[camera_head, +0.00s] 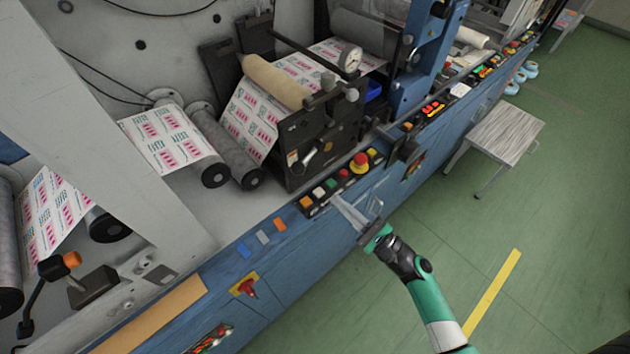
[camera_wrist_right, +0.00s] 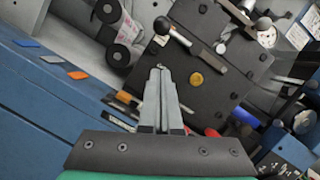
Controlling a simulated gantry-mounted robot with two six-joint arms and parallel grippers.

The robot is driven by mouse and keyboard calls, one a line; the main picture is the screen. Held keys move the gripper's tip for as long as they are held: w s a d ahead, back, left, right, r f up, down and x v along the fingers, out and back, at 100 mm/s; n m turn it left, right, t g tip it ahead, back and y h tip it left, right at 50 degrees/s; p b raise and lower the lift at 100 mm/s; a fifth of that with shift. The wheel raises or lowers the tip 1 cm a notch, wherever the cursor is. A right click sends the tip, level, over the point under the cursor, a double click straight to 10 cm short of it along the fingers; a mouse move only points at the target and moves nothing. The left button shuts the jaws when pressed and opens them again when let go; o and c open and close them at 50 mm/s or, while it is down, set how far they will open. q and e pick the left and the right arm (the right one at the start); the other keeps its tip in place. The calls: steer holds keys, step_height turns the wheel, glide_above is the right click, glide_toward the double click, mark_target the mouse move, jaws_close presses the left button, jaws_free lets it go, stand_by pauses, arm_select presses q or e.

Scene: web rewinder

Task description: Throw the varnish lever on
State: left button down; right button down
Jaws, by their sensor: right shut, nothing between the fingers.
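No label reading varnish is legible. A short silver lever (camera_head: 307,160) sits low on the front of the dark machine unit (camera_head: 300,135). In the right wrist view a lever with a dark knob (camera_wrist_right: 163,26) angles across the dark plate. Another lever with a dark end and an orange end (camera_head: 58,265) stands on a block at the far left in the head view. My right gripper (camera_head: 338,200) is shut and empty, over the blue front edge beside the button strip, apart from these levers. In the wrist view its fingers (camera_wrist_right: 160,72) point at the dark unit. My left gripper is out of view.
A button strip with a yellow-and-red emergency stop (camera_head: 360,163) lies along the blue front. A red switch on a yellow plate (camera_head: 246,288) is lower left. Printed web (camera_head: 170,138) and rollers (camera_head: 228,150) are behind. A small table (camera_head: 500,135) stands on the open green floor.

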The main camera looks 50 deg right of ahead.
mark_target(308, 160)
arm_select(q)
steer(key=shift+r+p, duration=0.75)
steer(key=shift+p, duration=0.05)
arm_select(e)
steer(key=w+a+r, duration=0.1)
steer(key=w+r, duration=0.3)
steer(key=w, duration=0.3)
steer(key=shift+a+r, duration=0.25)
steer(key=shift+r, duration=0.05)
